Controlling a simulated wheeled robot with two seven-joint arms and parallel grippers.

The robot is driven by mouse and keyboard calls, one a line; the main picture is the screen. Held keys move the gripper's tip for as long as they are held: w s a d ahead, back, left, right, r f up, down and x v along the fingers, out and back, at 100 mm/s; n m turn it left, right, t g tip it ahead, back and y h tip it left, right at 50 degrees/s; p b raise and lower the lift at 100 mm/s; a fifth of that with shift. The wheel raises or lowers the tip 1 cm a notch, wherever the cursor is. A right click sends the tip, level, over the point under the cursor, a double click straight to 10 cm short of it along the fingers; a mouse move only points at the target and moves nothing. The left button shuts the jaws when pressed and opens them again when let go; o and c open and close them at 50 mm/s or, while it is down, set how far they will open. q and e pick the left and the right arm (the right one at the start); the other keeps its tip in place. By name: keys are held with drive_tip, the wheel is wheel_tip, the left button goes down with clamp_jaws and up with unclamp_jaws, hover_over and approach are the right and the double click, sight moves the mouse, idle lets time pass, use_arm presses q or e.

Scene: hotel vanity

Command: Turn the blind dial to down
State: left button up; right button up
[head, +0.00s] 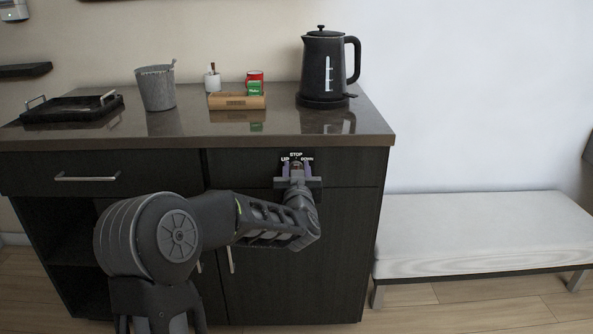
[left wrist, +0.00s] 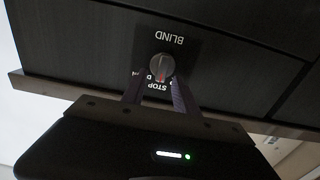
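The blind dial (left wrist: 161,66) is a round grey knob with a red mark on a dark panel (left wrist: 185,58) lettered BLIND and STOP. The left wrist view shows the panel upside down, and the red mark points to the STOP side. In the head view the panel (head: 308,158) is on the cabinet front, lettered UP, STOP and DOWN; the gripper hides the dial there. My left gripper (head: 296,168) is at the panel. In the left wrist view its two fingers (left wrist: 156,84) are apart, one either side of the dial; contact cannot be told. My right gripper is not in view.
The dark cabinet top (head: 215,130) overhangs the panel. On it stand a black kettle (head: 323,65), a wooden box (head: 226,101), a grey bucket (head: 156,90) and a black tray (head: 70,110). A white bench (head: 480,230) is to the right.

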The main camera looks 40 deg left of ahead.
use_arm(q)
clamp_jaws()
idle(0.3)
idle(0.3)
